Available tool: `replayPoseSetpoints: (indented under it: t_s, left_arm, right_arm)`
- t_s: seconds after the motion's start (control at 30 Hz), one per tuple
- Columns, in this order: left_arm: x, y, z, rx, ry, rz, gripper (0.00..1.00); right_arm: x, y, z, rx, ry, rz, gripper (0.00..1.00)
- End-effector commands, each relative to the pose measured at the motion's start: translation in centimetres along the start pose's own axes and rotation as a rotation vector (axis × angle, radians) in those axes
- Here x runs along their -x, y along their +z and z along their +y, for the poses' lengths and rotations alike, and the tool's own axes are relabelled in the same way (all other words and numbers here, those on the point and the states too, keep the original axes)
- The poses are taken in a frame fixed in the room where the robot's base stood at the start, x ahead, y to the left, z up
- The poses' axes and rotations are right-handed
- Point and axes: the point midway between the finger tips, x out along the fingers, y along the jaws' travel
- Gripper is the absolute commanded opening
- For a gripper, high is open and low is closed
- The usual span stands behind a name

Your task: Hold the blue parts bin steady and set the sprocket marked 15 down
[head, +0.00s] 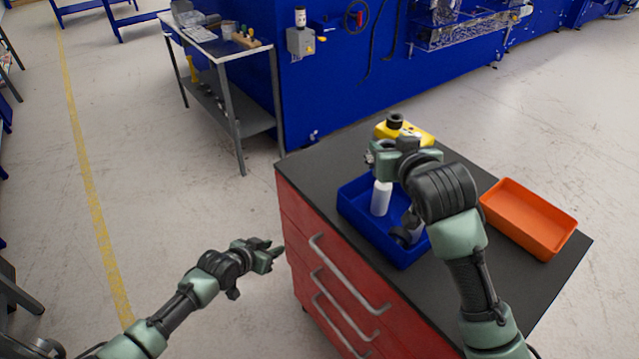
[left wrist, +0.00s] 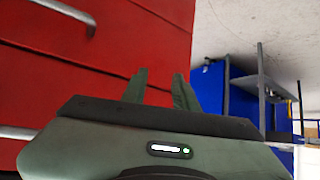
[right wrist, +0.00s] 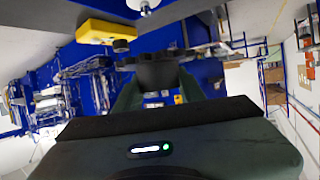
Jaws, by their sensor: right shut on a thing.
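The blue parts bin (head: 357,222) sits on the dark top of a red drawer cabinet. A white bottle (head: 381,198) stands in it, and a grey and black part (head: 408,234) lies half hidden behind my right arm. My right gripper (head: 377,160) is above the bin's far side. In the right wrist view it is shut on a dark toothed sprocket (right wrist: 158,68); no number is readable. In the head view the gripper mostly hides the sprocket. My left gripper (head: 268,255) is open and empty, left of the cabinet, apart from the bin. Its fingers (left wrist: 160,88) show spread.
The red cabinet (head: 312,240) has drawer handles facing my left gripper. A yellow container (head: 416,134) with a black cap stands behind the bin. An orange tray (head: 528,218) lies to the right. Dark top is bare at the front right. A workbench (head: 225,48) stands further back.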

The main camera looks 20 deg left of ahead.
Motion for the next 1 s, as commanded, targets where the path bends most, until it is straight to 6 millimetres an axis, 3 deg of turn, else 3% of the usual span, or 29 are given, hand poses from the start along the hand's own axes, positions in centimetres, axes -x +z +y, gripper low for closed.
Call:
replayPoseSetpoints:
  t_s: [0.03,0.2,0.3,0.4,0.53,0.7,0.83,1.0]
  left_arm:
    - [0.8,-3.3,0.2,-0.014,0.019,0.043,0.29]
    - [4.3,-12.6,2.3,-0.057,0.1,0.165,0.29]
    - [7.0,-17.1,4.5,-0.092,0.161,0.223,0.29]
    - [9.3,-19.8,7.8,-0.141,0.24,0.251,0.29]
    - [12.0,-22.0,11.0,-0.196,0.316,0.277,0.29]
    - [13.7,-23.2,13.0,-0.236,0.366,0.293,0.29]
    - [13.3,-23.5,13.6,-0.24,0.374,0.295,0.29]
    - [11.0,-24.2,14.7,-0.239,0.375,0.295,0.29]
  right_arm:
    - [0.1,-0.2,0.0,0.0,0.0,0.004,0.0]
    - [0.1,-0.2,0.0,0.0,0.0,0.004,0.0]
    - [0.0,-0.1,0.0,0.0,0.0,0.004,0.0]
    - [0.0,-0.1,0.0,0.0,0.0,0.004,0.0]
    - [0.0,-0.1,0.0,0.0,0.0,0.004,0.0]
    - [0.0,-0.1,0.0,0.0,0.0,0.004,0.0]
    - [0.0,-0.1,0.0,0.0,0.0,0.004,0.0]
    - [0.1,-0.2,0.0,0.0,0.0,0.004,0.0]
